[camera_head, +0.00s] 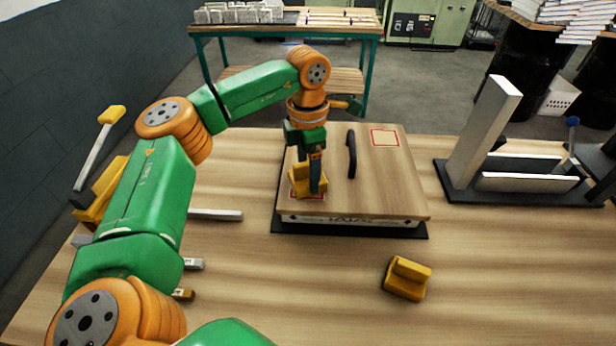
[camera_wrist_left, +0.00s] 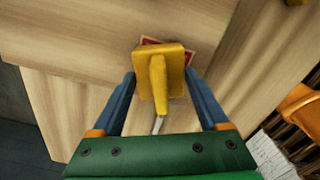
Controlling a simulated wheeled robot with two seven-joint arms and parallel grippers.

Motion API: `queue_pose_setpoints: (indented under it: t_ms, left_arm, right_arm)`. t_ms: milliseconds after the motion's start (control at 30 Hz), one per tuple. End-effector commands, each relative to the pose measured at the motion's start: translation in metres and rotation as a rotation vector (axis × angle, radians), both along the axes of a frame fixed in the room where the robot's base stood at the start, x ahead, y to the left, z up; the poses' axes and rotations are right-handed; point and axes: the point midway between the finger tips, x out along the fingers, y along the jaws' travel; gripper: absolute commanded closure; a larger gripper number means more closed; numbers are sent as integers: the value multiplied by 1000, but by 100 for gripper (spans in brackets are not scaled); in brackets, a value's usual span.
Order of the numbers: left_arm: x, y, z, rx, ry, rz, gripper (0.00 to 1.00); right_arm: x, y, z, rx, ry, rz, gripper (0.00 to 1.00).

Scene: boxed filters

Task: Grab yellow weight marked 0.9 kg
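One yellow weight (camera_head: 300,184) stands on a red-bordered square on top of the wooden-lidded box (camera_head: 390,190). It also shows in the left wrist view (camera_wrist_left: 158,62), a flat block with a narrow upright grip. My left gripper (camera_head: 316,185) is down at this weight. In the wrist view its blue fingers (camera_wrist_left: 160,85) are spread, one on each side of the block, with the narrow grip between them and clear of both. A second yellow weight (camera_head: 406,279) lies on the table in front of the box. I cannot read markings on either. My right gripper is not in view.
The box lid has a black handle (camera_head: 351,154) and another red-bordered square (camera_head: 384,138). A grey metal fixture (camera_head: 485,130) stands on a black base at right. Grey bars (camera_head: 215,215) lie at left, partly behind my arm. The table's front right is clear.

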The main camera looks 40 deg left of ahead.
Motion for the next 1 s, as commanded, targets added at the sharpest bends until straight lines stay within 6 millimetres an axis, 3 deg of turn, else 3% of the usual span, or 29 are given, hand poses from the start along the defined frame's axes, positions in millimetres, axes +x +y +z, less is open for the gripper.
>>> queue_pose_setpoints:
  t_ms: [33, 167, 567, 800, 1000]
  left_arm:
    - [0, 0, 1, -1, -1, 0, 68]
    - [0, 0, 1, 0, -2, 0, 100]
    - [1, 0, 6, -1, -4, 0, 100]
    - [-1, -2, 34, -1, -3, -2, 100]
    - [-27, -20, 69, 1, -6, -4, 100]
  right_arm:
    - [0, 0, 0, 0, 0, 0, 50]
    - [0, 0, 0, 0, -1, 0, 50]
    - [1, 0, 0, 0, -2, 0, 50]
    - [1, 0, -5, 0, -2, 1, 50]
    - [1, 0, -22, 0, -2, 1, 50]
